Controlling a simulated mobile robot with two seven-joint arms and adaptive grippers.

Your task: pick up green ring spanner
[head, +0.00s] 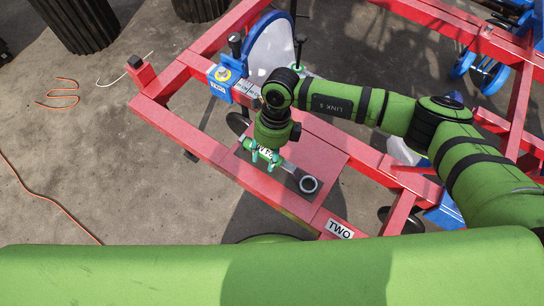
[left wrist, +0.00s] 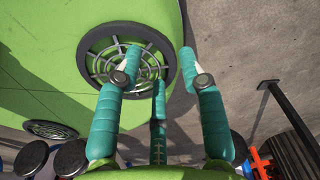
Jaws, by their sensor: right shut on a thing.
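A ring spanner (head: 290,168) with a grey shaft lies over the red plate of the planter frame in the head view. Its round ring end (head: 309,184) points to the lower right. The visible part looks grey rather than green. My right gripper (head: 263,157) is over the spanner's upper left end, with its teal fingers shut on it. The fingers hide that end. I cannot tell whether the spanner touches the plate. My left gripper (left wrist: 160,75) shows in the left wrist view, with its teal fingers spread and nothing between them.
The red planter frame (head: 190,135) surrounds the plate, with a blue bracket (head: 230,85) and a pale disc (head: 270,48) behind. An orange cord (head: 45,195) lies on the concrete. A green body with a round grille (left wrist: 95,50) is beyond my left fingers.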

